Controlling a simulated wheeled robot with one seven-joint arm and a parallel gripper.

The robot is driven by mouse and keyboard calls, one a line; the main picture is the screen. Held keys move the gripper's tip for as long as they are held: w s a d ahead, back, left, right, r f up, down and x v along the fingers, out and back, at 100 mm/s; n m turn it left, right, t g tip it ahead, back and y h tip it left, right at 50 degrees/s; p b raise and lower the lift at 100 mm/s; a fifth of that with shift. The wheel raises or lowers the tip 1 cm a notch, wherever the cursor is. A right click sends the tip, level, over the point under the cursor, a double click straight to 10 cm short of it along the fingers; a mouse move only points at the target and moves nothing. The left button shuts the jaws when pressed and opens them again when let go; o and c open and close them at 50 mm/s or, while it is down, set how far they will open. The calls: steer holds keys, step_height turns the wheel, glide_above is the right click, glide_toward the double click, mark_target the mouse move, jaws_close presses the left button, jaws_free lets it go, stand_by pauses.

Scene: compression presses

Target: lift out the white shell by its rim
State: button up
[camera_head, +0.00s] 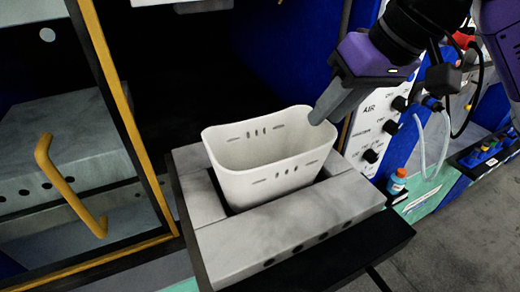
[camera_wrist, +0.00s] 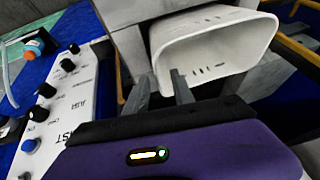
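The white shell (camera_head: 265,165) is an open-topped, tapered tub with small slots in its walls. It sits upright in the grey block mould (camera_head: 290,225), its upper part standing above the blocks. My gripper (camera_head: 318,117) reaches down from the upper right to the shell's right rim corner. In the wrist view my gripper (camera_wrist: 162,84) has its two fingers apart, one outside the shell (camera_wrist: 215,45) and one over its opening, with the rim edge between them. I cannot tell whether either finger touches the rim.
A yellow-handled door frame (camera_head: 72,185) stands at the left. A white control panel (camera_head: 375,125) with black knobs is at the right. A small orange-capped bottle (camera_head: 397,184) stands beside the mould, near a hanging clear hose (camera_head: 420,150).

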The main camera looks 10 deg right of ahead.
mark_target(310, 147)
steer(key=shift+h, duration=0.3)
steer(key=shift+s+p+x, duration=0.15)
steer(key=shift+p+x, duration=0.35)
steer(key=shift+x, duration=1.45)
steer(key=shift+s+p+x, duration=0.15)
steer(key=shift+p+x, duration=0.35)
steer(key=shift+x, duration=1.5)
steer(key=shift+d+f, duration=0.15)
steer(key=shift+c, duration=0.2)
jaws_close()
